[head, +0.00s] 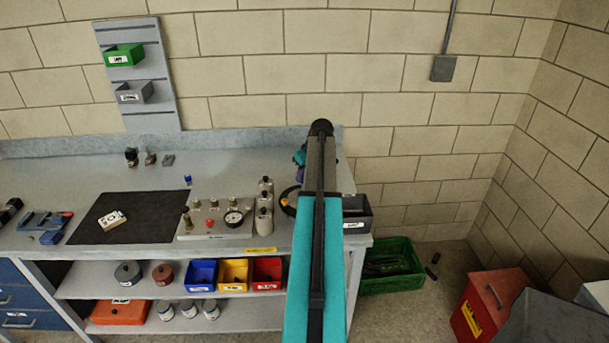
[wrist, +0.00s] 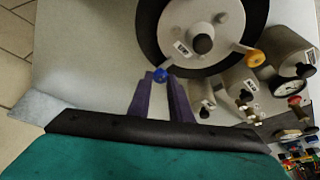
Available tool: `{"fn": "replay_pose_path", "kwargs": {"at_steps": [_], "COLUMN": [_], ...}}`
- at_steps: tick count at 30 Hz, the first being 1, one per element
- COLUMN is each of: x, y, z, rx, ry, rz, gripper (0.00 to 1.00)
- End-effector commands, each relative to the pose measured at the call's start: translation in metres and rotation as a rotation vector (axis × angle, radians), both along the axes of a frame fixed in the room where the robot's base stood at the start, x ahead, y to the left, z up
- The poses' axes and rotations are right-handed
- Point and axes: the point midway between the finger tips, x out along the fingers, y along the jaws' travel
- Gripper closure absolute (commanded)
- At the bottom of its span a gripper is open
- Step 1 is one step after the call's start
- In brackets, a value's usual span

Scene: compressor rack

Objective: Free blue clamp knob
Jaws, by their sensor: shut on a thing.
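The blue clamp knob (wrist: 160,74) sits at the lower left rim of a round grey housing with a dark outer ring (wrist: 203,44) in the wrist view. The purple fingers of my gripper (wrist: 161,79) are shut on the knob, their tips at its near side. A yellow knob (wrist: 254,57) is on the opposite side of the housing, apart from my fingers. In the head view my arm covers the blue clamp knob and most of the housing; the yellow knob (head: 285,201) shows just left of the arm.
Grey cylinders (wrist: 235,82) and a dial gauge (wrist: 289,87) stand close right of the housing in the wrist view. The bench behind the panel is mostly clear.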

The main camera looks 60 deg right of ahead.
Motion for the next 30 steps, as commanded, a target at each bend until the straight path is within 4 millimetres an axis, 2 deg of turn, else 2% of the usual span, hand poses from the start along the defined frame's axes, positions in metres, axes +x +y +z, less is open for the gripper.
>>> {"fn": "replay_pose_path", "kwargs": {"at_steps": [8, 14, 30], "x": [-0.0001, -0.0001, 0.0017], "y": [-0.0026, -0.0049, -0.0105], "z": [-0.0008, -0.0017, -0.0021], "rx": [-0.005, -0.004, -0.003], "ry": [-0.002, -0.002, -0.002], "rz": [0.083, 0.207, 0.695], "gripper": [1.0, 1.0, 1.0]}}
